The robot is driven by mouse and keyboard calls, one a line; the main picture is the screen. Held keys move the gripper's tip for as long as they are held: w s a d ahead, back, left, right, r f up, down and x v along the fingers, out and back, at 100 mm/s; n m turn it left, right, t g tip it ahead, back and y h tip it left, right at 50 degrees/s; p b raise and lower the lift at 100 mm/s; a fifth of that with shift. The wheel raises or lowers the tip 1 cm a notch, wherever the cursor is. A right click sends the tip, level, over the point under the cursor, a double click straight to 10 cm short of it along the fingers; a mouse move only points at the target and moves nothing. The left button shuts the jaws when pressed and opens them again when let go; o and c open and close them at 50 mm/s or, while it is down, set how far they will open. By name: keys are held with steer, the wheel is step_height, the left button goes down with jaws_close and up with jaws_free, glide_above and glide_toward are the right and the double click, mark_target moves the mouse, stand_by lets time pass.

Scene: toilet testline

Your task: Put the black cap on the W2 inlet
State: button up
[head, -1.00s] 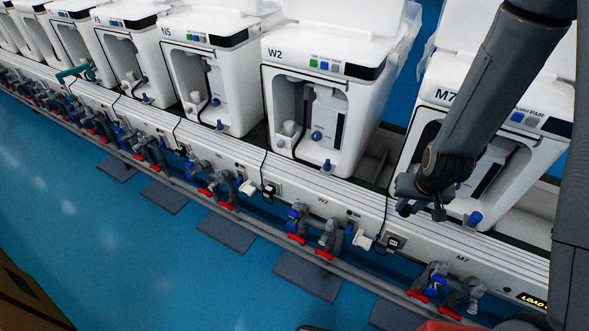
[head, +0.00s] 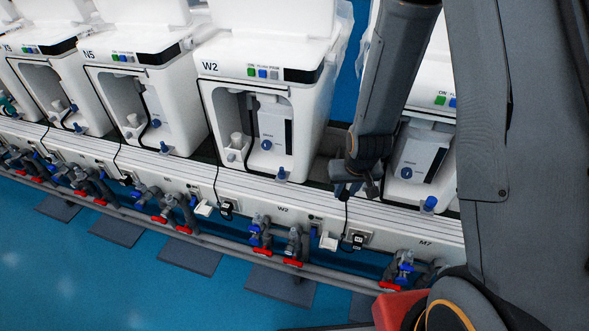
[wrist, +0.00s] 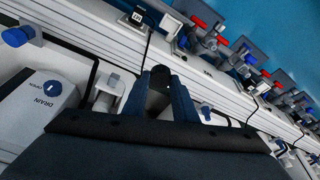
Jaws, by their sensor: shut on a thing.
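The W2 unit (head: 305,95) is a white toilet test station with an open front bay, left of my gripper in the head view. Its bay shows a white fitting (head: 236,146), a drain tank with a blue knob (head: 266,145) and a blue-ended stub (head: 281,173) low in front. I cannot tell which of these is the inlet. My gripper (head: 358,188) hangs near the gap between W2 and M7, apart from W2's fittings. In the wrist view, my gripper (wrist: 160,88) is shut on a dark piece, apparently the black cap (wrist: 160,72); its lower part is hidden.
The M7 unit (head: 440,130) stands right of my gripper, partly behind my arm. The white rail (head: 285,209) runs below the units, with sockets, cables and red-handled valves (head: 292,262). In the wrist view, a drain tank (wrist: 45,110) and white fitting (wrist: 108,92) lie close left.

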steer(key=a+r+n+y+b, duration=0.1)
steer(key=a+n+b, duration=0.1)
steer(key=a, duration=1)
steer(key=a+r+n+b, duration=0.2)
steer(key=a+n+b, duration=0.1)
steer(key=a, duration=1)
steer(key=w+d+p, duration=0.4)
steer(key=w+p, duration=0.1)
steer(key=w, duration=0.4)
steer(key=w+d+p, duration=0.3)
steer(key=w+p, duration=0.2)
steer(key=w, duration=0.4)
steer(key=shift+f+p, duration=0.8)
steer(key=shift+f, duration=2.5)
steer(key=shift+w+f+p, duration=0.25)
steer(key=shift+f+p, duration=0.05)
steer(key=shift+p, duration=0.1)
steer(key=shift+d+f, duration=0.1)
steer(key=shift+f, duration=0.1)
